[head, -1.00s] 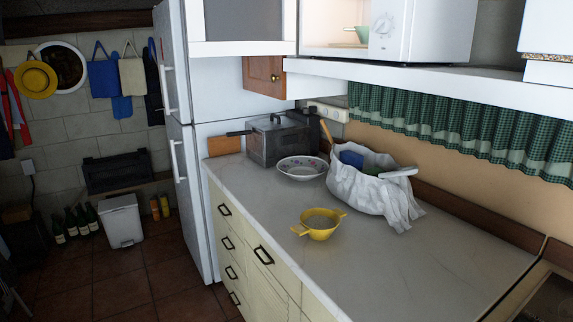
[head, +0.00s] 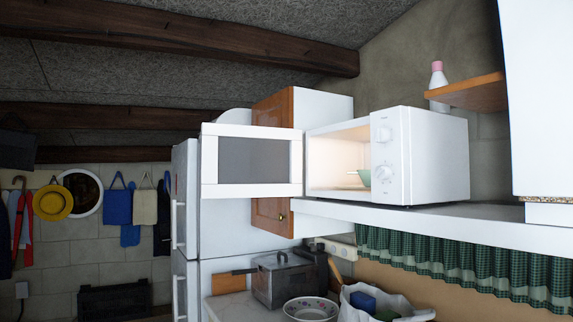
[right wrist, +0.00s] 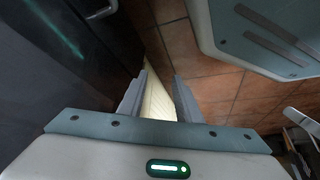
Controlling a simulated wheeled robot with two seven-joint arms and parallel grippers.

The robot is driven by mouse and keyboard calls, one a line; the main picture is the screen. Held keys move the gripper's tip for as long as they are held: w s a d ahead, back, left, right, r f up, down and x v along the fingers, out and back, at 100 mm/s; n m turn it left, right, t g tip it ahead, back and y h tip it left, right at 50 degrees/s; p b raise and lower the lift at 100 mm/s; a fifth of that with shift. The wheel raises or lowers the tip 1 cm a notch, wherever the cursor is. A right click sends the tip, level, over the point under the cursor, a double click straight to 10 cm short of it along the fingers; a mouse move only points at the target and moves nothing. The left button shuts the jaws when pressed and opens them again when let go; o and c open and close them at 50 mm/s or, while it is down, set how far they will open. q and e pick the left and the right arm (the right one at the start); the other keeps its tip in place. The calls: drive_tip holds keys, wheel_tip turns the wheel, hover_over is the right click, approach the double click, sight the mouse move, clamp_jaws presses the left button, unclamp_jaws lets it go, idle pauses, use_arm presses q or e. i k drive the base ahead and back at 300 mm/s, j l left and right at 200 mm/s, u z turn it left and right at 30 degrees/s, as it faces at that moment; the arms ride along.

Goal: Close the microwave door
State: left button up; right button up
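The white microwave (head: 430,155) stands on a white wall shelf in the head view. Its door (head: 252,160), a white frame with a grey window, stands wide open, swung out to the left. The lit inside shows a green bowl (head: 364,177). Neither gripper shows in the head view. My right gripper (right wrist: 160,95) shows in the right wrist view, pointing down toward the tiled floor. My left gripper is in no current frame.
The shelf (head: 440,218) runs along the right wall above a green checked curtain (head: 460,265). Below are a pot (head: 283,278), a patterned bowl (head: 310,309) and a white bag (head: 375,303). A white fridge (head: 187,225) stands left. A wooden cabinet door (head: 275,125) hangs behind the microwave door.

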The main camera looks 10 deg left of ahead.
sight(238, 161)
drive_tip(key=i+j+z, duration=0.1)
drive_tip(key=z, duration=0.25)
drive_tip(key=j+z, duration=0.15)
drive_tip(key=z, duration=0.25)
drive_tip(key=i+j+z, duration=0.1)
drive_tip(key=z, duration=0.25)
drive_tip(key=i+j+z, duration=0.1)
drive_tip(key=j+z, duration=0.35)
drive_tip(key=j, duration=0.55)
drive_tip(key=j+z, duration=0.45)
drive_tip(key=j, duration=1.15)
drive_tip(key=k+j, duration=0.15)
drive_tip(key=j, duration=0.45)
drive_tip(key=j+z, duration=0.1)
drive_tip(key=j, duration=0.5)
drive_tip(key=k+j, duration=0.15)
drive_tip(key=j, duration=0.45)
drive_tip(key=j+z, duration=0.1)
drive_tip(key=j, duration=0.5)
drive_tip(key=k+j, duration=0.15)
drive_tip(key=j, duration=0.4)
